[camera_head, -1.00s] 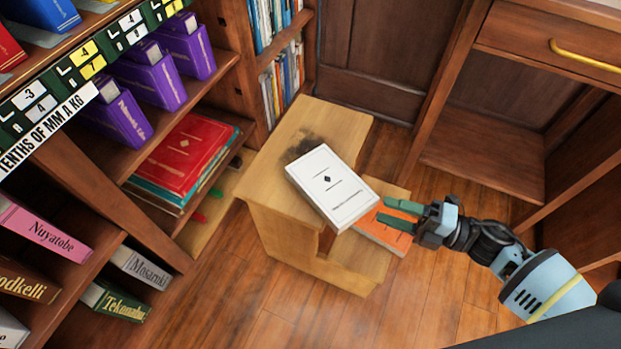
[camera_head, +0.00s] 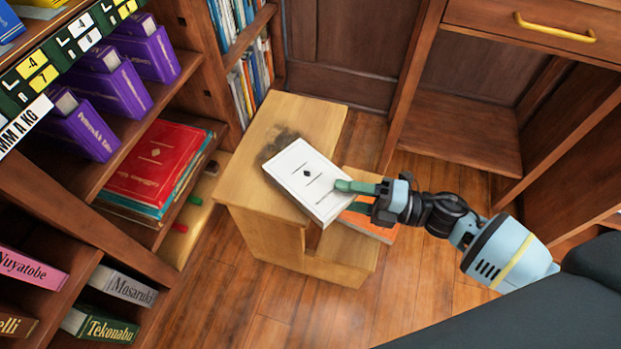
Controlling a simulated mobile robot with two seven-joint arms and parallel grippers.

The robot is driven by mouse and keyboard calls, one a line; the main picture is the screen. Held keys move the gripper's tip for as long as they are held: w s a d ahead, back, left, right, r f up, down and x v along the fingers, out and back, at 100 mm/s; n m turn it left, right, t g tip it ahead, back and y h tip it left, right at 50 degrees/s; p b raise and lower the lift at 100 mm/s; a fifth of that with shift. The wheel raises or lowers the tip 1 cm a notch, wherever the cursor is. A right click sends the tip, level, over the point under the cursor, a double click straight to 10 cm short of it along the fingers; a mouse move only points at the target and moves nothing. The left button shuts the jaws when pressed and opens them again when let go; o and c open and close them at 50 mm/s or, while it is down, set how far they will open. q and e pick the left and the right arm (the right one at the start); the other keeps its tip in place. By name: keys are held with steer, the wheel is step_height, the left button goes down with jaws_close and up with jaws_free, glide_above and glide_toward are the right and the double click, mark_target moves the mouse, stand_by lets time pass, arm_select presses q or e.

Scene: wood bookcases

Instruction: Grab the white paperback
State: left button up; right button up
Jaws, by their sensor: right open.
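The white paperback (camera_head: 305,178) lies flat on the upper step of a small wooden step stool (camera_head: 262,140), its right end reaching past the step's edge. My right gripper (camera_head: 346,197) comes in from the right at that end. Its green fingers are open; one shows over the book's top face and the other sits lower, near the book's right edge. I cannot tell whether either finger touches the book. My left gripper is not in view.
An orange book (camera_head: 372,225) lies on the stool's lower step, partly hidden under my right gripper. A bookcase with purple books (camera_head: 113,92) and a red book (camera_head: 155,160) stands left. A desk with a yellow drawer handle (camera_head: 555,30) stands right. Wooden floor is clear in front.

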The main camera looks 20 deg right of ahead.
mark_target(311, 181)
steer(key=shift+x, duration=1.25)
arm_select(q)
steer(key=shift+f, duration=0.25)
arm_select(e)
jaws_close()
